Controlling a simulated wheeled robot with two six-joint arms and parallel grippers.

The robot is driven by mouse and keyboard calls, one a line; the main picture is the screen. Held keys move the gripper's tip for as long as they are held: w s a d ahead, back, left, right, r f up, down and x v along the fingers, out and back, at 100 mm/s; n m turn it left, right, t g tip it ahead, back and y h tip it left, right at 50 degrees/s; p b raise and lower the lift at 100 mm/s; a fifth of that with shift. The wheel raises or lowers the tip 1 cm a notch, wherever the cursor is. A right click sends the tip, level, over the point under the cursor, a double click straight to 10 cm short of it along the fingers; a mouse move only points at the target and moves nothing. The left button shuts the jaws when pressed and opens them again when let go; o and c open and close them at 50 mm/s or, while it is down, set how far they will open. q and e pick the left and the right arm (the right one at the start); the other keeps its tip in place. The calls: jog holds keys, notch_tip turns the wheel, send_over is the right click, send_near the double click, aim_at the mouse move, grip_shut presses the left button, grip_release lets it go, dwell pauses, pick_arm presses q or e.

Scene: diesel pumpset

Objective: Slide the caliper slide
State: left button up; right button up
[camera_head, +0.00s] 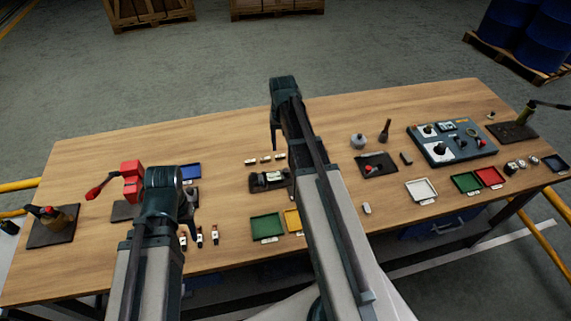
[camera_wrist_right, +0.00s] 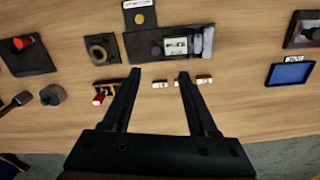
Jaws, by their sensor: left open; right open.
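A dark rectangular device with a pale panel (camera_wrist_right: 176,45) and a grey block at its right end lies on the table in the right wrist view; it looks like the caliper, but I cannot make out its slide clearly. It also shows in the head view (camera_head: 266,181), left of my right forearm, which hides part of that area. My right gripper (camera_wrist_right: 157,76) is open and empty, its fingertips apart and just short of the device in the picture. In the head view my right gripper (camera_head: 276,135) points down. My left gripper (camera_head: 188,207) is open over the left of the table, mostly hidden.
Small pale blocks (camera_wrist_right: 203,81) lie near my right fingertips. A ring on a dark pad (camera_wrist_right: 101,50) is beside the device. A red vise-like object (camera_head: 132,172) and blue tray (camera_head: 190,172) are near my left arm. A green tray (camera_head: 266,227) is at the front edge.

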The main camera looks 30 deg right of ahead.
aim_at(286, 170)
jog(key=shift+w+d, duration=0.1)
jog(key=shift+d, duration=0.45)
pick_arm(q)
jog(key=shift+f, duration=0.1)
notch_tip(286, 170, down, 14)
jog(key=b, duration=1.4)
jog(key=shift+r, duration=0.2)
pick_arm(e)
notch_tip(286, 170, down, 14)
jog(key=shift+r, duration=0.15)
grip_shut()
